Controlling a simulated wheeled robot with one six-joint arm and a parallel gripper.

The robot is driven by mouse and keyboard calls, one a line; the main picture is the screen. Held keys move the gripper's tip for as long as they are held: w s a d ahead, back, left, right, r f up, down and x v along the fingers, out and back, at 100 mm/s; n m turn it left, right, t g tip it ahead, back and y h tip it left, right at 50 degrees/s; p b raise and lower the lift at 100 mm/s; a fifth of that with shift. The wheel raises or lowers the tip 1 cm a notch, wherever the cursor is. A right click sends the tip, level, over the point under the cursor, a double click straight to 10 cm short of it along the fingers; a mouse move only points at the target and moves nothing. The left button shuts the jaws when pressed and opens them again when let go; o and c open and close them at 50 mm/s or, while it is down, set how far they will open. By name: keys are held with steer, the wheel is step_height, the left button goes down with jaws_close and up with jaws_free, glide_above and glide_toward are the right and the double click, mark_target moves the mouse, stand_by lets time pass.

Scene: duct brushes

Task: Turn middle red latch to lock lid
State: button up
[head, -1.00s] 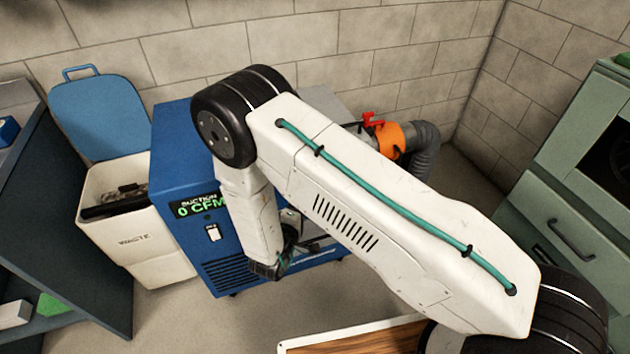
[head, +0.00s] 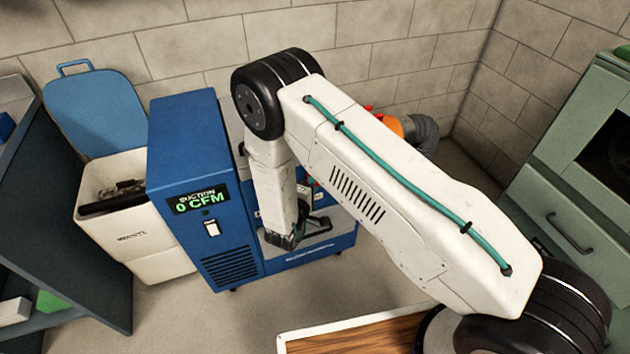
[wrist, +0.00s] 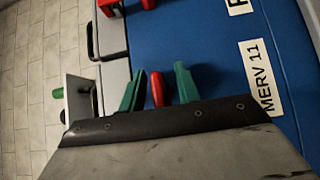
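In the wrist view, a red latch (wrist: 157,89) stands between the two green fingers of my gripper (wrist: 158,88). A narrow gap shows on each side of it, so the fingers are apart and do not appear to touch it. The latch's base is hidden behind the gripper body. A second red latch (wrist: 148,4) is at the top edge. The grey lid (wrist: 114,72) with a black handle (wrist: 92,42) lies left of the blue housing (wrist: 210,50). In the head view, my gripper (head: 300,232) is at the blue suction unit (head: 185,130); my arm hides the latches.
A white waste bin (head: 140,245) with a raised blue lid (head: 95,110) stands left of the unit. An orange hose collar (head: 390,124) and grey hose (head: 424,133) are behind my arm. Green cabinets (head: 560,225) stand at right. A wooden-topped surface (head: 350,338) is in front.

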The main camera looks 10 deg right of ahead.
jaws_close()
steer(key=shift+m+g, duration=0.3)
steer(key=shift+f+m+g+y, duration=0.1)
steer(key=shift+m+g+y, duration=0.6)
steer(key=shift+m+y, duration=0.2)
steer(key=shift+f+m+g+y, duration=0.1)
steer(key=shift+m+g+y, duration=0.6)
steer(key=shift+m+y, duration=0.35)
steer(key=m+g+y, duration=0.1)
steer(key=y, duration=0.1)
steer(key=m+y, duration=0.1)
steer(key=y, duration=0.1)
steer(key=shift+a+f+m+g+y, duration=0.2)
steer(key=shift+m+g+y, duration=0.15)
steer(key=shift+g, duration=0.05)
steer(key=shift+s+a+m+g+y, duration=0.15)
steer(key=shift+m+g+y, duration=0.25)
steer(key=shift+m+y, duration=0.85)
steer(key=shift+a+n+y, duration=0.1)
steer(key=shift+n+y, duration=0.15)
steer(key=shift+y, duration=0.3)
